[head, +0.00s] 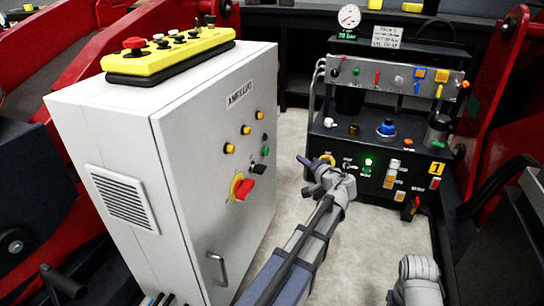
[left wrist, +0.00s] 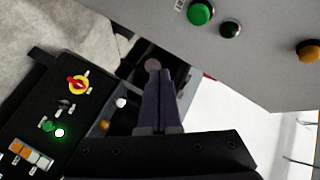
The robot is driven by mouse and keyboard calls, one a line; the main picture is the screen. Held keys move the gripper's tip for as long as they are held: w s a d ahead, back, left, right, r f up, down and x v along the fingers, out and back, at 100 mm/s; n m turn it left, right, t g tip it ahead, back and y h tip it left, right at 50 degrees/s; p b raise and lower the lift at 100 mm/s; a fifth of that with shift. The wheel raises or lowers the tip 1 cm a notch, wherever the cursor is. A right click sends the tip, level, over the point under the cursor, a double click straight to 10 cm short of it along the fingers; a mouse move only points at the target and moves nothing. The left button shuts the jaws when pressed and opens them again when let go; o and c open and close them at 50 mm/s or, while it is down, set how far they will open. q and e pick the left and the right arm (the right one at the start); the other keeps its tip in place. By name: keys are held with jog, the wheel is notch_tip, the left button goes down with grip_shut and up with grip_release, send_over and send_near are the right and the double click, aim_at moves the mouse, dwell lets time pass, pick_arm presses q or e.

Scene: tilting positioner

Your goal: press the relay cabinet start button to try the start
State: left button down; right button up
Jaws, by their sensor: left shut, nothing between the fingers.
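The relay cabinet (head: 210,180) is the white box at left. In the left wrist view, the cabinet face (left wrist: 265,60) is at upper right, with the larger green button (left wrist: 200,13) and the small dark one (left wrist: 230,29). My left gripper (head: 304,161) is shut and empty, to the right of the cabinet's front and apart from the green button. Its closed dark fingers (left wrist: 157,75) show in the left wrist view.
The cabinet also has amber lamps (head: 246,130), a red-yellow rotary switch (head: 243,188) and a handle (head: 217,268). A yellow control box (head: 170,62) lies on top. A black hydraulic unit (head: 390,150) stands behind right. Pale floor (head: 290,145) between them is clear.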

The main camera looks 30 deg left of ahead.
pick_arm(q)
jog(key=shift+a, duration=0.1)
jog(key=s+a, duration=0.2)
jog(key=a, duration=0.6)
jog(key=shift+a, duration=0.2)
jog(key=shift+s+a, duration=0.1)
jog(key=shift+a, duration=0.1)
dwell(2.1)
jog(key=shift+a, duration=0.2)
jog(key=shift+s+a, duration=0.2)
jog(key=shift+a, duration=0.25)
dwell(0.8)
dwell(0.3)
jog(key=shift+w+d, duration=0.2)
jog(key=shift+d, duration=0.65)
jog(key=shift+d, duration=0.1)
jog(key=shift+w+d, duration=0.2)
jog(key=shift+d, duration=0.6)
jog(key=shift+w+d, duration=0.2)
jog(key=shift+d, duration=0.55)
jog(key=shift+w+d, duration=0.2)
jog(key=shift+d, duration=0.6)
